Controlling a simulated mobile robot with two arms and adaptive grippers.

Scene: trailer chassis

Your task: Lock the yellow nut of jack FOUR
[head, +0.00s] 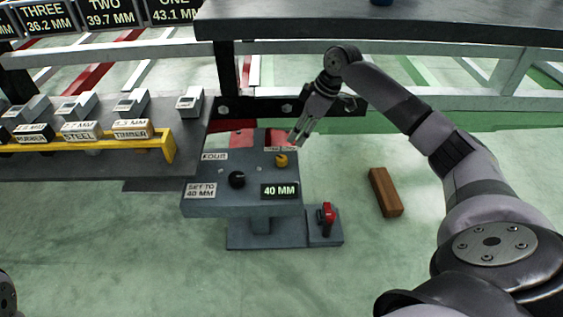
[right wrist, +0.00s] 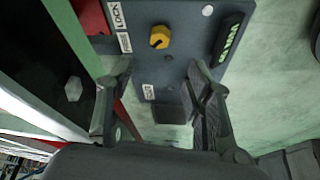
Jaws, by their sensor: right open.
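The grey panel of jack FOUR (head: 225,206) stands at the centre of the head view, with a "FOUR" label, a "SET TO 40 MM" label and a "40 MM" display (head: 280,190). The yellow nut (head: 281,160) sits at the panel's right side. In the right wrist view the yellow nut (right wrist: 160,37) shows a dark mark, beside a label that reads "LOCK" and "FREE". A black knob (head: 237,180) is left of the nut. My right gripper (head: 297,138) is open and empty, above and just behind the nut, not touching it. Its fingers (right wrist: 160,115) frame the panel's edge. My left gripper is not visible.
A red switch (head: 327,214) stands on a small base right of the jack. A brown block (head: 384,192) lies on the green floor. A grey shelf with labelled blocks and a yellow rail (head: 168,148) is at left. A dark beam (head: 400,28) crosses behind.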

